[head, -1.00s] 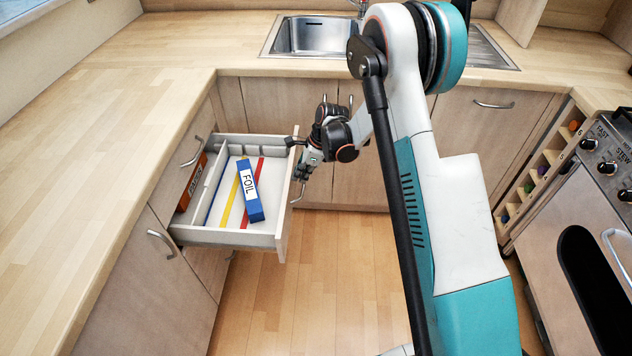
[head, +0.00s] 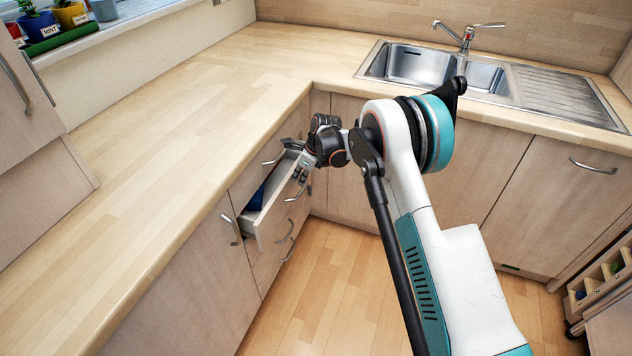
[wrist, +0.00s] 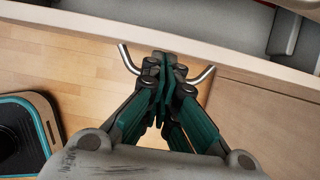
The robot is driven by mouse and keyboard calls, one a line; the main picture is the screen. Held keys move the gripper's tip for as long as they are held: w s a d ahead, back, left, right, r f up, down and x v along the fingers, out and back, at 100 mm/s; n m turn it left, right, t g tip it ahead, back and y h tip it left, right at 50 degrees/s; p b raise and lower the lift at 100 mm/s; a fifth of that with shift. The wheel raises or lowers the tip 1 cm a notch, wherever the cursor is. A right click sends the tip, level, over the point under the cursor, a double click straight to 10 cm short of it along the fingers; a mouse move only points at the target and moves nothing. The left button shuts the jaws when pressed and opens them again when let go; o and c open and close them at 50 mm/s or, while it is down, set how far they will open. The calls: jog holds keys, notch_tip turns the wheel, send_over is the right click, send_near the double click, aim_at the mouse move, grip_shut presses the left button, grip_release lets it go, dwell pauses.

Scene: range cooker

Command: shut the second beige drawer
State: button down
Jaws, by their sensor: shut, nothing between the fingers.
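The open beige drawer (head: 266,230) is in the left cabinet run, pulled out part way below a shut drawer front (head: 255,178). A blue box (head: 257,197) shows inside it; the rest of its contents are hidden. My gripper (head: 301,177) is shut and empty at the outer side of the drawer front, near its bar handle (head: 297,192). In the wrist view my shut fingertips (wrist: 165,62) are between the two ends of the handle (wrist: 127,60), close to the front panel (wrist: 100,30). I cannot tell whether they touch the panel.
The worktop (head: 190,130) overhangs the drawers. More drawer handles (head: 286,233) lie below the open drawer, and a cupboard door handle (head: 235,229) is to its left. Corner cupboards (head: 340,195) stand close behind my gripper. The wooden floor (head: 320,285) in front is clear.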

jog(key=shift+w+a, duration=0.25)
jog(key=shift+a, duration=0.4)
jog(key=shift+w+a, duration=0.2)
jog(key=shift+a, duration=0.45)
jog(key=shift+d, duration=0.1)
